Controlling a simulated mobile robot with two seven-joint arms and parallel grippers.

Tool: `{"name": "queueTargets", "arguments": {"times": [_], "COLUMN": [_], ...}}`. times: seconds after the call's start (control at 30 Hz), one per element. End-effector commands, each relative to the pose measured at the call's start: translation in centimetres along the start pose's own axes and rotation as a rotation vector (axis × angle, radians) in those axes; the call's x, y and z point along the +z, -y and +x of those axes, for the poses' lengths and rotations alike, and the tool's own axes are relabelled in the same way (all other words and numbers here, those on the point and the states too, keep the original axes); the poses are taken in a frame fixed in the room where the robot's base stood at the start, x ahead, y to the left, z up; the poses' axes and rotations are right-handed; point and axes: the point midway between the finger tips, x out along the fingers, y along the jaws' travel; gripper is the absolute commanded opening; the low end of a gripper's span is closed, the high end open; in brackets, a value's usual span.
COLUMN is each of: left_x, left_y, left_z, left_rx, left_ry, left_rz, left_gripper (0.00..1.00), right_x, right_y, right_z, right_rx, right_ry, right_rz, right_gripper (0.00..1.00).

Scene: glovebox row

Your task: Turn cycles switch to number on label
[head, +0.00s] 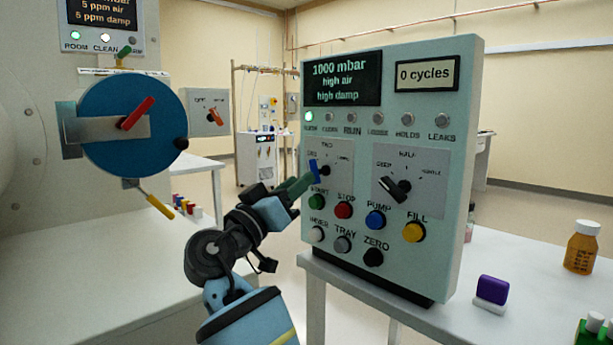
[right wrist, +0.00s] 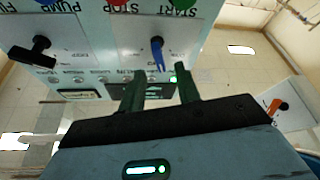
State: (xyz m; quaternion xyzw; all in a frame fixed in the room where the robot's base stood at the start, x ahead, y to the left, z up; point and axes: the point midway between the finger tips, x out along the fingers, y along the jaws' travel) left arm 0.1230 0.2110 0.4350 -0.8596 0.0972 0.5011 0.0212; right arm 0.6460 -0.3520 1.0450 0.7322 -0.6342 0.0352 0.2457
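A pale green control panel (head: 452,180) stands upright on a bench. Its upper-right label (head: 427,74) reads "0 cycles". A switch with a blue pointer (head: 315,171) sits on the left dial plate, marked "TWO" at top; its pointer is turned leftward, and the smaller marks are hard to read. The blue pointer also shows in the right wrist view (right wrist: 157,52). My right gripper (head: 311,179) is at this switch. Its green fingers (right wrist: 160,72) are apart, with the pointer's tip by the gap between them; contact cannot be told. My left gripper is not in view.
A black switch (head: 397,188) marked "HALF" sits to the right. Red (head: 344,210), green (head: 316,201), blue (head: 375,219) and yellow (head: 414,231) buttons lie close below. A purple-topped block (head: 493,290) and an orange bottle (head: 581,248) stand on the right bench.

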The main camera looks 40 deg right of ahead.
Motion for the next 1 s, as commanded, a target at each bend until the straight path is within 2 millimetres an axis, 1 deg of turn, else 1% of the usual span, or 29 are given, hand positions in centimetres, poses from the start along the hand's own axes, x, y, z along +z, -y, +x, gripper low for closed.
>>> {"name": "queueTargets", "arguments": {"times": [0.03,0.1,0.23,0.43,0.8,0.87,0.93,0.97,1.0], "left_x": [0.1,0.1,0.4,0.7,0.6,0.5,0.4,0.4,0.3], "left_y": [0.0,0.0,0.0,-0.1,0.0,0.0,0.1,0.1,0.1], "left_z": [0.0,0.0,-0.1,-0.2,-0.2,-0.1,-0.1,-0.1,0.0], "left_rx": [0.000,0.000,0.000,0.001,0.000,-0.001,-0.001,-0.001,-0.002], "left_ry": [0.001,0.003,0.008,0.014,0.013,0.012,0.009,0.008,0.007], "left_rz": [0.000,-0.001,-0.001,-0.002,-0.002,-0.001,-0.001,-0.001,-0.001], "left_gripper": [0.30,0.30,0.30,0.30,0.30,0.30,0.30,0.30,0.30], "right_x": [0.1,0.1,0.0,0.0,0.1,0.7,2.1,3.1,4.6], "right_y": [0.1,0.1,0.0,0.0,0.1,0.4,1.4,2.0,2.9], "right_z": [-0.8,-1.5,-2.3,-2.5,-2.4,-2.6,-3.0,-3.3,-3.8], "right_rx": [-0.002,-0.002,0.000,0.001,-0.002,-0.014,-0.049,-0.072,-0.109], "right_ry": [0.001,0.000,0.001,0.001,0.001,0.002,0.004,0.006,0.010], "right_rz": [-0.001,0.000,0.000,0.000,-0.002,-0.010,-0.033,-0.048,-0.072], "right_gripper": [0.33,0.33,0.33,0.33,0.33,0.33,0.33,0.33,0.33]}}
